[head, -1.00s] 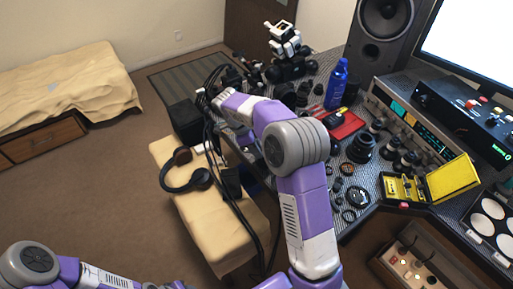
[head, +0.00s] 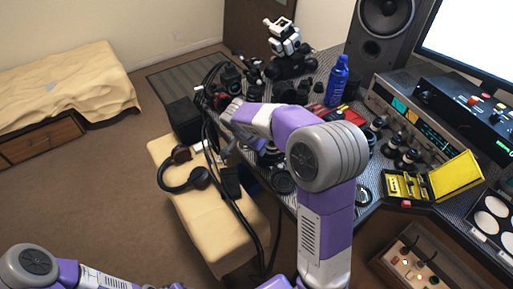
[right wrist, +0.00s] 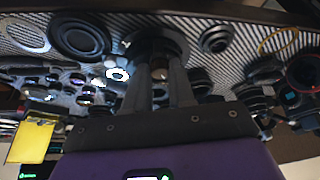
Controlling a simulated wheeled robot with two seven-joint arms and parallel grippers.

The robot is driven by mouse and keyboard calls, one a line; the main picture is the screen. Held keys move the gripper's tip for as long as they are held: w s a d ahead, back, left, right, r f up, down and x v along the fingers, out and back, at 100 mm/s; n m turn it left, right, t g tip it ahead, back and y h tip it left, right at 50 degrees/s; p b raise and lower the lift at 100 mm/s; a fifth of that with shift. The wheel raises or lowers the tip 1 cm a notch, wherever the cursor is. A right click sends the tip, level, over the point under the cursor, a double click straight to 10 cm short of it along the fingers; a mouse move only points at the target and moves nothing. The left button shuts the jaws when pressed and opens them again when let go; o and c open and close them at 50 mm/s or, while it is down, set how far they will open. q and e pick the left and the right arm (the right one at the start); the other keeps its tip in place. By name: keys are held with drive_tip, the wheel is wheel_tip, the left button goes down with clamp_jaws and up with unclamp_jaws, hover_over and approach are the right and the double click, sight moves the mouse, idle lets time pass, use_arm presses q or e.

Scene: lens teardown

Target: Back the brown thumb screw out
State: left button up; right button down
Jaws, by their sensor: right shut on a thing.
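In the right wrist view my right gripper (right wrist: 160,80) points up the picture, its two dark fingers close together. A small brown thumb screw (right wrist: 160,73) shows between the fingertips, and they are shut on it. A dark round lens part (right wrist: 157,45) lies just beyond the tips, partly covered by them. Whether the screw is still seated in it cannot be told. In the head view my right arm reaches over the bench's left edge, and its gripper is too small and covered to make out. My left arm shows only at the lower left; its gripper is out of view.
Several lens rings and barrels crowd the patterned bench. A blue bottle (head: 337,82), a yellow case (head: 455,177) and a speaker (head: 385,30) stand on it.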

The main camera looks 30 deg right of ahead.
drive_tip(key=shift+s+d+n+t+y, duration=0.15)
drive_tip(key=shift+n+t, duration=0.25)
drive_tip(key=shift+n, duration=0.7)
drive_tip(key=shift+s+a+n+t+y, duration=0.1)
drive_tip(key=shift+n+t+y, duration=0.25)
drive_tip(key=shift+n, duration=0.75)
drive_tip(key=c, duration=1.2)
unclamp_jaws()
drive_tip(key=shift+r, duration=0.1)
drive_tip(key=p+v, duration=0.2)
drive_tip(key=v, duration=0.5)
drive_tip(key=shift+r+p, duration=0.15)
drive_tip(key=shift+p, duration=0.2)
drive_tip(key=shift+s, duration=0.1)
